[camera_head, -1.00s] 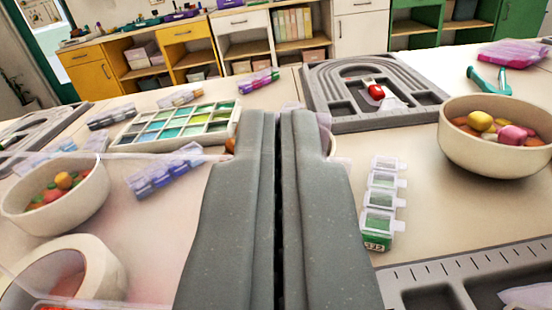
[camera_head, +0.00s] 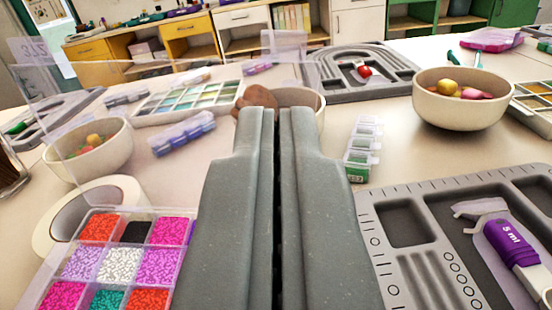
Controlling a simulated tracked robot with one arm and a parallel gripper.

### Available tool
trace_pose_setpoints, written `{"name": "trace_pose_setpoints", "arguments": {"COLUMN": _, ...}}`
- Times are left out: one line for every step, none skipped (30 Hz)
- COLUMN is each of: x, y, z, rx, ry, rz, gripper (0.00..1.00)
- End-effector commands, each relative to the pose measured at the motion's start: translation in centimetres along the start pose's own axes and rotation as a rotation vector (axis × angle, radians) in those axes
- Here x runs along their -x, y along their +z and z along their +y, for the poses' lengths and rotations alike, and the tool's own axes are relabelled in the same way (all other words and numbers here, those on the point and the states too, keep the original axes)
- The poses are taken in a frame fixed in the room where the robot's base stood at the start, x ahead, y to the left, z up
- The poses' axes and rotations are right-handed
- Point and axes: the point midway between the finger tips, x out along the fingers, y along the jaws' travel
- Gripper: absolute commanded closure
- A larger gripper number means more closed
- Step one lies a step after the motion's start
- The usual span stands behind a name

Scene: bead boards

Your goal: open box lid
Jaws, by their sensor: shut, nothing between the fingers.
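A clear bead box (camera_head: 145,262) sits at the lower left, with several compartments of red, purple, pink, white and teal beads showing uncovered. Its see-through lid (camera_head: 110,77) appears raised, standing behind the box across the left half of the view. A labelled tab (camera_head: 35,50) shows at its upper left corner. The lid's outline is faint, so its exact tilt is hard to tell. My gripper (camera_head: 277,112) is shut and empty, pointing forward at the middle. It is right of the beads and in front of or close to the lid; contact cannot be told.
A white tape roll (camera_head: 55,232) and a bowl (camera_head: 90,160) lie beyond the box. A small green-filled case (camera_head: 362,150) is right of my gripper. A grey tray (camera_head: 420,285) with a purple tool (camera_head: 512,245) fills the lower right. Another bowl (camera_head: 462,112) stands farther back.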

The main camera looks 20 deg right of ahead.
Motion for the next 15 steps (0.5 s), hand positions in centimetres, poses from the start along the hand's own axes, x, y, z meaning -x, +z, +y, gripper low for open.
{"name": "trace_pose_setpoints", "arguments": {"x": 0.3, "y": 0.5, "z": 0.0, "rx": 0.0, "ry": -0.001, "rz": 0.004, "gripper": 1.0}}
{"name": "trace_pose_setpoints", "arguments": {"x": 0.5, "y": 0.4, "z": 0.0, "rx": 0.0, "ry": -0.001, "rz": 0.004, "gripper": 1.0}}
{"name": "trace_pose_setpoints", "arguments": {"x": 0.7, "y": 0.4, "z": 0.0, "rx": -0.001, "ry": -0.001, "rz": 0.005, "gripper": 1.0}}
{"name": "trace_pose_setpoints", "arguments": {"x": 0.9, "y": 0.4, "z": 0.0, "rx": -0.001, "ry": -0.001, "rz": 0.005, "gripper": 1.0}}
{"name": "trace_pose_setpoints", "arguments": {"x": 1.1, "y": 0.4, "z": 0.0, "rx": -0.001, "ry": -0.001, "rz": 0.004, "gripper": 1.0}}
{"name": "trace_pose_setpoints", "arguments": {"x": 1.3, "y": 0.5, "z": 0.1, "rx": -0.001, "ry": 0.0, "rz": 0.002, "gripper": 1.0}}
{"name": "trace_pose_setpoints", "arguments": {"x": 1.5, "y": 0.6, "z": 0.1, "rx": -0.001, "ry": 0.0, "rz": 0.002, "gripper": 1.0}}
{"name": "trace_pose_setpoints", "arguments": {"x": 1.7, "y": 0.6, "z": 0.1, "rx": -0.001, "ry": 0.0, "rz": 0.001, "gripper": 1.0}}
{"name": "trace_pose_setpoints", "arguments": {"x": 2.0, "y": 0.6, "z": 0.1, "rx": -0.001, "ry": 0.001, "rz": 0.002, "gripper": 1.0}}
{"name": "trace_pose_setpoints", "arguments": {"x": 2.0, "y": 0.5, "z": 0.1, "rx": -0.001, "ry": 0.001, "rz": 0.003, "gripper": 1.0}}
{"name": "trace_pose_setpoints", "arguments": {"x": 2.0, "y": 0.5, "z": 0.1, "rx": -0.002, "ry": 0.001, "rz": 0.005, "gripper": 1.0}}
{"name": "trace_pose_setpoints", "arguments": {"x": 2.0, "y": 0.4, "z": 0.1, "rx": -0.002, "ry": 0.001, "rz": 0.006, "gripper": 1.0}}
{"name": "trace_pose_setpoints", "arguments": {"x": 2.1, "y": 0.4, "z": 0.1, "rx": -0.002, "ry": 0.001, "rz": 0.006, "gripper": 1.0}}
{"name": "trace_pose_setpoints", "arguments": {"x": 2.2, "y": 0.4, "z": 0.1, "rx": -0.002, "ry": 0.001, "rz": 0.006, "gripper": 1.0}}
{"name": "trace_pose_setpoints", "arguments": {"x": 2.2, "y": 0.5, "z": 0.1, "rx": -0.002, "ry": 0.001, "rz": 0.004, "gripper": 1.0}}
